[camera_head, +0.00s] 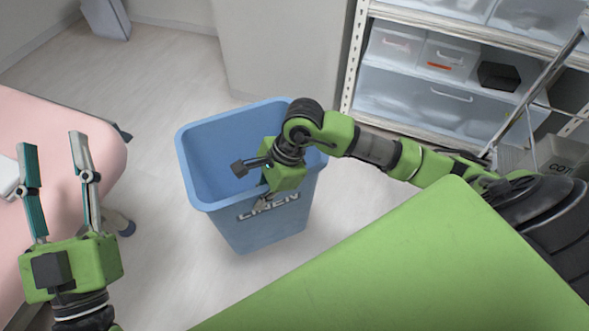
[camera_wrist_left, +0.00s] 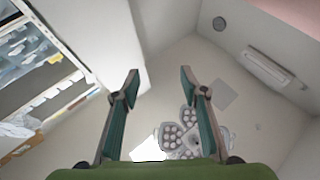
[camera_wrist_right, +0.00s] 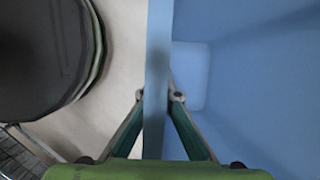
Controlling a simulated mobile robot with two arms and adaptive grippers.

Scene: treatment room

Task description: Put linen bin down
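The linen bin (camera_head: 270,230) is a blue, open-topped bin with the word LINEN on its front. It stands upright in the middle of the head view and looks empty. I cannot tell whether its base touches the floor. My right gripper (camera_head: 268,200) is at the bin's front rim, pointing down. In the right wrist view its fingers (camera_wrist_right: 160,98) are closed on the blue wall (camera_wrist_right: 157,60), one finger on each side. My left gripper (camera_head: 58,155) is open and empty at the left, fingers pointing up. It also shows open in the left wrist view (camera_wrist_left: 160,80).
A pink-covered bed (camera_head: 60,115) stands at the left. A metal shelf (camera_head: 440,85) with clear boxes stands at the back right. A pale cabinet or wall (camera_head: 285,45) is behind the bin. Bare floor (camera_head: 155,240) lies left and front of the bin.

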